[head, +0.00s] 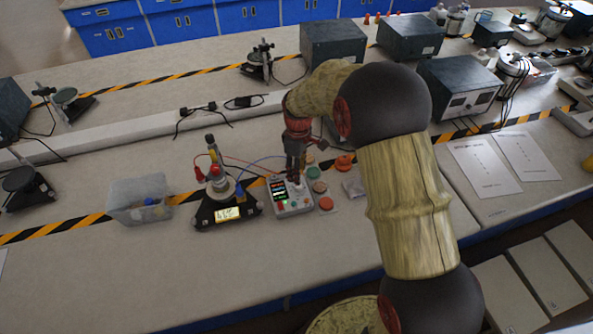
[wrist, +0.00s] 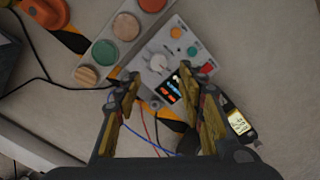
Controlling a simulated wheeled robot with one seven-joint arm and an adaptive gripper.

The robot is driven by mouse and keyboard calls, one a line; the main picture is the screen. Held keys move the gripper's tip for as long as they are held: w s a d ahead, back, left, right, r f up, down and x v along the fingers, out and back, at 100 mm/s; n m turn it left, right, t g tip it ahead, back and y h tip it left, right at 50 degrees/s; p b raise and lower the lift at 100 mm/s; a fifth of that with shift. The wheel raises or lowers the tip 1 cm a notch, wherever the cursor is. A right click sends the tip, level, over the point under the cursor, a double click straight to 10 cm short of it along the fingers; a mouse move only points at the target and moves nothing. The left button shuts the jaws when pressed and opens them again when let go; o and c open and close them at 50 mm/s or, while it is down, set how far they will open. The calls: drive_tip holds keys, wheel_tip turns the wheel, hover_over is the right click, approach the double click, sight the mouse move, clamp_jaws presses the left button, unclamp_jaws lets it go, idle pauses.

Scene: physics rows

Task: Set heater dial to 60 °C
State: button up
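The heater control box (head: 291,207) is a small light-grey unit with a dark lit display and a red switch, on the bench in the head view. In the wrist view the same box (wrist: 186,45) shows a white round dial (wrist: 158,63) with a pointer, and a display (wrist: 173,89) with coloured digits too small to read. My gripper (head: 295,177) is just above the box in the head view. In the wrist view my gripper (wrist: 170,80) has its two fingers apart, with the display and dial between and beyond the tips. Nothing is held. Contact with the dial cannot be told.
A stand with a lit scale display (head: 229,214) and wires is left of the box. A clear bin (head: 139,203) stands farther left. Several coloured discs (head: 326,203) lie right of the box. Red and blue cables (head: 245,163) run behind it.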

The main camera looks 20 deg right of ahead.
sight(298, 187)
drive_tip(key=shift+w+n, duration=0.3)
drive_tip(key=shift+w, duration=0.05)
drive_tip(key=shift+s+r+n, duration=0.2)
drive_tip(key=shift+s+n, duration=0.1)
drive_tip(key=shift+n, duration=0.1)
drive_tip(key=shift+w+f, duration=0.1)
drive_tip(key=shift+f, duration=0.05)
wheel_tip(298, 187, down, 8)
drive_tip(key=shift+r+b, duration=0.15)
drive_tip(key=shift+b, duration=0.7)
drive_tip(key=shift+c, duration=0.9)
drive_tip(key=c, duration=0.8)
clamp_jaws()
